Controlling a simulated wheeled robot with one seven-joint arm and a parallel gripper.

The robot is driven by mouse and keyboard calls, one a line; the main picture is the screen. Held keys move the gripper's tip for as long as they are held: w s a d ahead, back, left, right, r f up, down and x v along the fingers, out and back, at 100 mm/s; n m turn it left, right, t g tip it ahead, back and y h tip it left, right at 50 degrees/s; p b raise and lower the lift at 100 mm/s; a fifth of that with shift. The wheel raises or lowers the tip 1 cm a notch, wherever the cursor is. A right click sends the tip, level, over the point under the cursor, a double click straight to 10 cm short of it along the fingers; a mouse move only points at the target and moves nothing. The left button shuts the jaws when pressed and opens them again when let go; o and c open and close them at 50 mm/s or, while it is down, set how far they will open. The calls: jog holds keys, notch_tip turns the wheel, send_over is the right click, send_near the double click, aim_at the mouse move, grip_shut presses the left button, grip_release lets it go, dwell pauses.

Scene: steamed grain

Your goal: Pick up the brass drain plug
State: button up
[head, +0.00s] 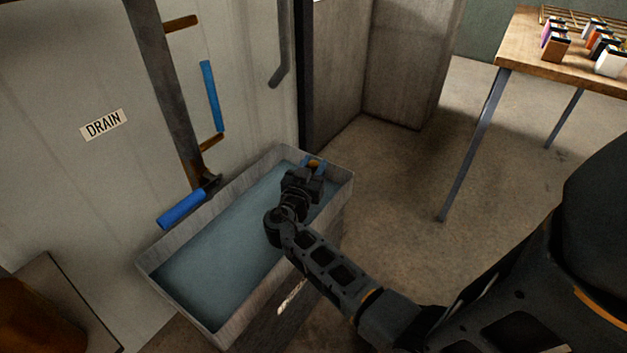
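My gripper (313,174) reaches over the far right end of a grey metal trough (178,312). A small brass-coloured piece (314,163), which looks like the drain plug, shows just beyond the gripper at the trough's far corner, with a bit of blue around it. The gripper hides part of it. I cannot tell whether the fingers touch it, or whether they are open or shut.
The trough has a blue-grey inside and stands against a pale wall with a DRAIN label (103,124). A blue-handled lever (182,209) juts over its left rim. A wooden table (535,50) with several small cartons stands at the upper right. Floor between is clear.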

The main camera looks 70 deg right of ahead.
grip_shut()
jog(key=shift+r, duration=0.15)
